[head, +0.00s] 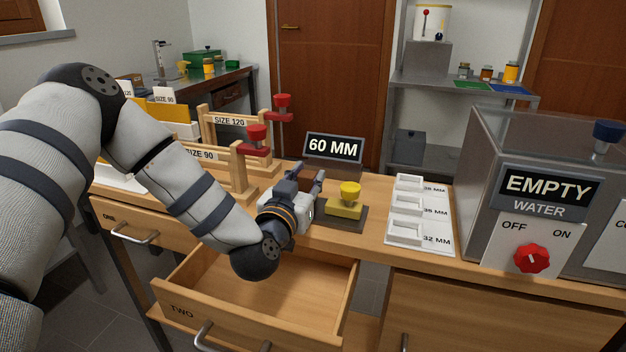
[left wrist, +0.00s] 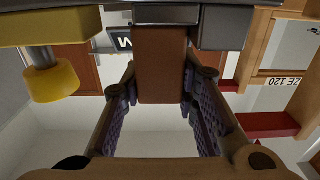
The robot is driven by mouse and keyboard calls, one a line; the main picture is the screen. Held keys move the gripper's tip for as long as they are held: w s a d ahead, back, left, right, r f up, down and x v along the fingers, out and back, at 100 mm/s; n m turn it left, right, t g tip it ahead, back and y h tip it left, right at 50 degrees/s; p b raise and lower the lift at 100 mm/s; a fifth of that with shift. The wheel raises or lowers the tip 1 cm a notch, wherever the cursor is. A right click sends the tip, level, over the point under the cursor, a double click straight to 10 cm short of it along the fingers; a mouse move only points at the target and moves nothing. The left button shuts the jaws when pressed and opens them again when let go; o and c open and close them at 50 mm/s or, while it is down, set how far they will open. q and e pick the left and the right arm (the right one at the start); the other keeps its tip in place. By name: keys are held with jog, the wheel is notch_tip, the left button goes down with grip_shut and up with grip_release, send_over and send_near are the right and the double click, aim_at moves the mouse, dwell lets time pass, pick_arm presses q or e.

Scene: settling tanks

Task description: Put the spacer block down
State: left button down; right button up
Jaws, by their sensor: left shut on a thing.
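My left gripper (head: 306,182) reaches over the bench behind the open drawer, and its fingers are closed on a reddish-brown block. In the left wrist view this spacer block (left wrist: 162,70) stands between the two ridged finger pads of the gripper (left wrist: 162,110). In the head view the block is mostly hidden by the gripper. A grey metal part (left wrist: 165,14) lies at the block's far end; I cannot tell whether they touch. A display reading 60 MM (head: 333,148) stands just behind the gripper. My right gripper is not in view.
A yellow knob on a yellow block (head: 347,200) stands right beside the gripper. A white panel (head: 425,240) with several pockets marked in MM lies to its right. Drawer TWO (head: 270,285) is open and empty. Wooden racks (head: 235,165) with red clamps stand left; a grey tank (head: 530,140) stands right.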

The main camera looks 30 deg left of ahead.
pick_arm(q)
notch_tip(320, 180, down, 2)
jog(key=shift+f, duration=0.1)
jog(key=shift+s+d+r, duration=0.15)
jog(key=shift+s+r, duration=0.2)
jog(key=shift+r, duration=0.2)
jog(key=shift+w+f, duration=0.2)
jog(key=shift+f, duration=0.3)
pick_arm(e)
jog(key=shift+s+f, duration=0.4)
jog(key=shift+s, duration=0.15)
pick_arm(q)
jog(key=shift+s+f, duration=0.1)
